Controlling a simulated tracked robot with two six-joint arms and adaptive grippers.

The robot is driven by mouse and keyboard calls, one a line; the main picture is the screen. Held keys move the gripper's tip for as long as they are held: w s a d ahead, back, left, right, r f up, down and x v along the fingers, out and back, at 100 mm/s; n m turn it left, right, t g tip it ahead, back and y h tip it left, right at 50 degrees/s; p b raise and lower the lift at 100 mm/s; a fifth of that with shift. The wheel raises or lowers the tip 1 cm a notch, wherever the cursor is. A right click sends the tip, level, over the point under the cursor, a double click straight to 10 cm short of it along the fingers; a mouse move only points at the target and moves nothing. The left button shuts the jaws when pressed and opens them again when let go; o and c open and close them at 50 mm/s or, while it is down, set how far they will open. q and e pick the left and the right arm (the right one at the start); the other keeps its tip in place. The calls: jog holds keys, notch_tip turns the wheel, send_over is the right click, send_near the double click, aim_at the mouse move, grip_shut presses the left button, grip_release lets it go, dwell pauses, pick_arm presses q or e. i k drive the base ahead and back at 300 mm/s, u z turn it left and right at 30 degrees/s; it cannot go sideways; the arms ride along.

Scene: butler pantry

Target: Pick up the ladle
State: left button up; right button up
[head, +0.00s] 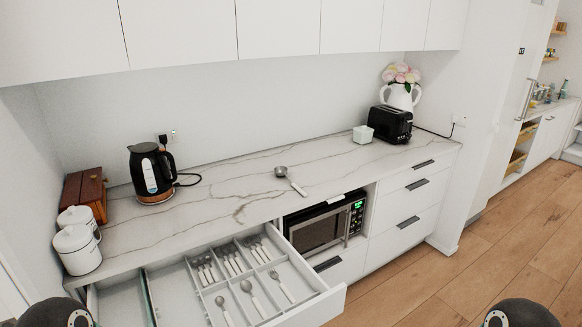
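The ladle (291,181) lies on the white marbled counter (345,170), near the counter's middle. Its round grey bowl is toward the back left, and its handle points toward the front right. Nothing touches or covers it. Only dark rounded parts of my two arms show at the bottom left and bottom right corners. Neither of my grippers is in view.
An open cutlery drawer (322,303) juts out below the counter, left of a microwave (318,231). A black kettle (150,172), white canisters (77,249) and a wooden box (86,190) stand left. A toaster (390,124) and flower jug (401,97) stand right. Counter around the ladle is clear.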

aim_at(280, 171)
jog(key=z, duration=0.15)
jog(key=i, duration=0.15)
jog(key=z, duration=1.55)
jog(key=i, duration=3.7)
jog(key=u, duration=1)
